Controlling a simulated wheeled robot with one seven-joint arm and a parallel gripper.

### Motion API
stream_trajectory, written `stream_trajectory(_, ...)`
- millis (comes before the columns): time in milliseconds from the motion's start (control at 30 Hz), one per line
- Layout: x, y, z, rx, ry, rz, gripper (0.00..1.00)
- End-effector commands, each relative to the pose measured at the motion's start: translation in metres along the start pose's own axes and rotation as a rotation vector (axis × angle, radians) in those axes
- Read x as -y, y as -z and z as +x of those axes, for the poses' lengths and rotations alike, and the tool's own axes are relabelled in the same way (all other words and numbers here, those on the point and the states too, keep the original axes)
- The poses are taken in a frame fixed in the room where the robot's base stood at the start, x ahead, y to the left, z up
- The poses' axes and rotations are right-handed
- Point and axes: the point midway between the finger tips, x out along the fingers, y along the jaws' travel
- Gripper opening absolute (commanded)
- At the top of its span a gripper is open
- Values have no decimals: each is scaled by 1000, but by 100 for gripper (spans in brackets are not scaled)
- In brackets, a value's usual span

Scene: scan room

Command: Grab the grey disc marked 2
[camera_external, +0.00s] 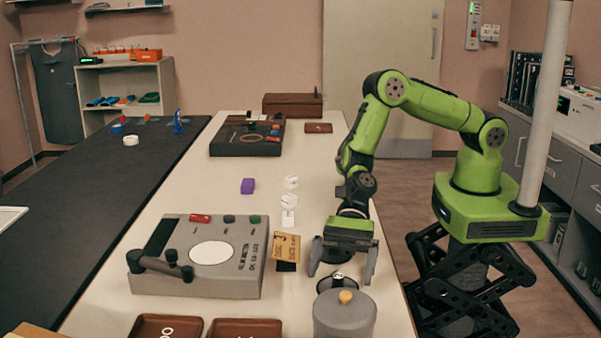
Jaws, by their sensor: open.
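My gripper (342,271) points down at the right side of the pale table, just behind a grey lidded canister. Its two grey fingers are apart, and nothing is visibly held. A small round grey-and-dark piece with a pale marking (336,282) lies below and between the fingers, partly hidden by the canister. It may be the grey disc, but I cannot read a 2 on it. I cannot tell whether the fingers touch it.
The grey canister (345,315) with an orange knob stands close in front of my gripper. A grey device (200,257), a tan card (289,247) and small white pieces (289,201) lie to the left. Brown trays (165,328) sit at the front.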

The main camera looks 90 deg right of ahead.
Motion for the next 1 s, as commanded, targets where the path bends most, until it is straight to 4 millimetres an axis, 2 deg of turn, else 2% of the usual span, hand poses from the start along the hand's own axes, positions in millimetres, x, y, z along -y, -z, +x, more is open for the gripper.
stream_trajectory(100,0,2,13,-1,-1,-1,100)
stream_trajectory(300,0,1,13,-2,0,1,100)
stream_trajectory(600,0,1,13,-2,0,1,54)
stream_trajectory(867,0,-4,11,-1,0,0,54)
stream_trajectory(1000,1,-33,-1,2,2,-2,54)
